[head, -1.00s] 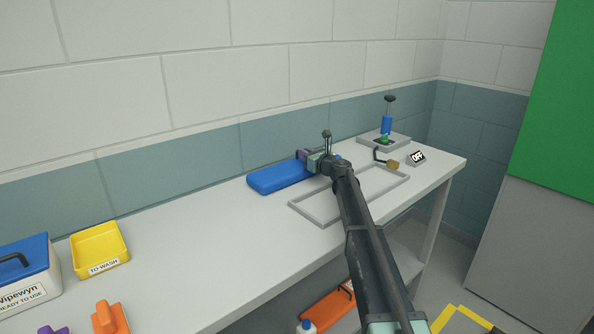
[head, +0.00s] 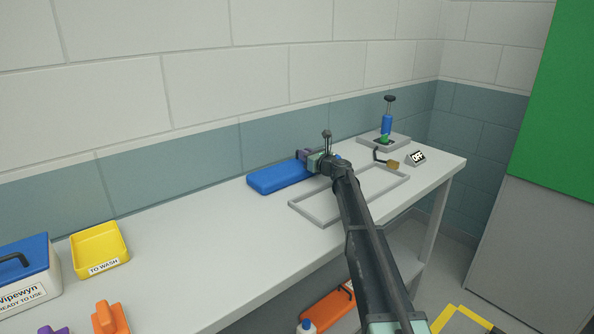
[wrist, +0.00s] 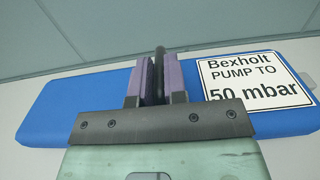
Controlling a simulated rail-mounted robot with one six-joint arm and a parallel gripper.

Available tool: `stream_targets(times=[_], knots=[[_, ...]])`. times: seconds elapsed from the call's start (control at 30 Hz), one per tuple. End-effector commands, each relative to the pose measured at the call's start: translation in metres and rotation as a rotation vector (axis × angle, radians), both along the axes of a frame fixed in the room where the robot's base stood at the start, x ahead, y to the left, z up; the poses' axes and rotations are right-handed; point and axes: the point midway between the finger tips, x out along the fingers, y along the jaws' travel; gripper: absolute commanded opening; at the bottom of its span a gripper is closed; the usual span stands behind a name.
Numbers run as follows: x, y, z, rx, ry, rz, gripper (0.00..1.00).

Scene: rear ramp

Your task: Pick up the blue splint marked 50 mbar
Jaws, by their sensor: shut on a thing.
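The blue splint (head: 277,178) lies on the bench against the back wall, left of the grey frame. In the wrist view the splint (wrist: 75,105) spans the picture, with a white label reading "Bexholt PUMP TO 50 mbar" (wrist: 255,80) on its right part. My gripper (head: 306,157) is over the splint's right end in the head view. In the wrist view my gripper's purple-padded fingers (wrist: 153,80) are shut on a thin dark upright part at the splint's middle, which looks like its handle. The fingers hide most of that part.
A grey rectangular frame (head: 318,218) lies on the bench beside my arm. A yellow "TO WASH" tray (head: 97,233) and a "READY TO USE" box (head: 52,268) stand at the left.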

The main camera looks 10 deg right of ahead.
Motion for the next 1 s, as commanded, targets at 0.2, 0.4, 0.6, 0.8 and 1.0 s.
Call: stream_targets(times=[0.2,0.4,0.6,0.8,1.0], knots=[[-0.001,0.0,0.0,0.0,0.0,0.0,0.0],[-0.001,0.0,0.0,0.0,0.0,0.0,0.0],[0.0,0.0,0.008,0.0,0.0,0.0,0.0],[0.0,0.0,0.036,0.001,0.001,0.0,0.0],[0.0,0.0,0.098,0.001,0.001,0.0,0.0]])
